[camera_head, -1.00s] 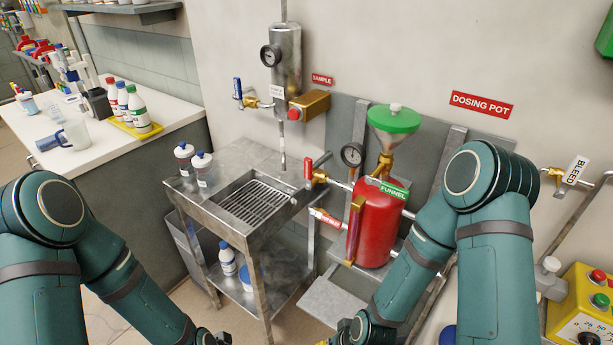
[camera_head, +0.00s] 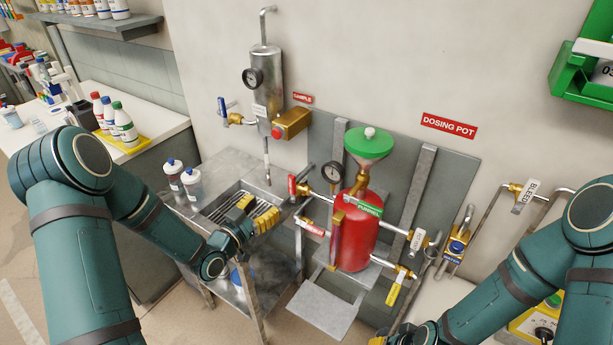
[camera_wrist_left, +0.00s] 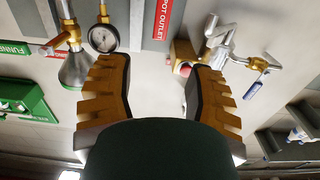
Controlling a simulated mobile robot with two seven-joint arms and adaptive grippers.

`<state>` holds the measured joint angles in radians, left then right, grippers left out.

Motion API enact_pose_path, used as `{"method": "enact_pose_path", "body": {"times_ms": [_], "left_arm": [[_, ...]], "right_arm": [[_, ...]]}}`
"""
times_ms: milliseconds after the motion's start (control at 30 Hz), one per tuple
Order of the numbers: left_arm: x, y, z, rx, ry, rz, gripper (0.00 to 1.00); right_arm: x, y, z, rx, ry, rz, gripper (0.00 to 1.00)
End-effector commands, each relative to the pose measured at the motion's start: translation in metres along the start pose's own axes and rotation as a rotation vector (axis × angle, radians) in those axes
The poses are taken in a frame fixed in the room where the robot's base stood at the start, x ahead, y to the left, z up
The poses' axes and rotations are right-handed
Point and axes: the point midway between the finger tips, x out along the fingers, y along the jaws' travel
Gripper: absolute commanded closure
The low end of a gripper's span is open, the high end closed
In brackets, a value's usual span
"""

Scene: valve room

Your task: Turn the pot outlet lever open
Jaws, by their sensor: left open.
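My right gripper (camera_head: 388,338) is mostly cut off at the bottom edge.
The steel sink (camera_head: 222,207) lies under my left gripper, with two white bottles (camera_head: 191,183) at its left. The sample cylinder (camera_head: 268,85) with a blue lever is above. The pressure gauge (camera_head: 331,172) and green funnel (camera_head: 369,143) crowd the lever's right side.

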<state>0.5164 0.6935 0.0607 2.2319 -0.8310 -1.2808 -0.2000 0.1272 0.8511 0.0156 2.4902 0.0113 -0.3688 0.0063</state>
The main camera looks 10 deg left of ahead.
Motion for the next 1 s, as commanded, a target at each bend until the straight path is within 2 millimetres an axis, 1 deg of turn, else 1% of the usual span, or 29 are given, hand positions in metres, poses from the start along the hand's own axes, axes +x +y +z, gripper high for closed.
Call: {"method": "enact_pose_path", "body": {"times_ms": [167, 400, 600, 700, 800, 1000], "left_arm": [[0.028, 0.002, 0.001, -0.001, -0.001, 0.003, 0.46], [0.076, 0.002, 0.001, -0.002, -0.002, 0.003, 0.46], [0.109, 0.002, 0.002, -0.003, -0.004, 0.002, 0.46], [0.12, 0.002, 0.002, -0.003, -0.004, 0.002, 0.46], [0.128, 0.002, 0.002, -0.003, -0.004, 0.002, 0.46], [0.132, 0.002, 0.002, -0.003, -0.004, 0.001, 0.46]], "right_arm": [[-0.001, 0.0, 0.0, 0.0, 0.001, 0.0, 0.66], [-0.002, -0.001, -0.001, 0.0, 0.003, 0.0, 0.66], [-0.003, -0.001, -0.002, 0.001, 0.004, 0.0, 0.66], [-0.004, -0.001, -0.002, 0.001, 0.004, 0.0, 0.66], [-0.004, -0.001, -0.002, 0.001, 0.004, 0.0, 0.66], [-0.004, -0.001, -0.002, 0.001, 0.004, 0.0, 0.66]]}}
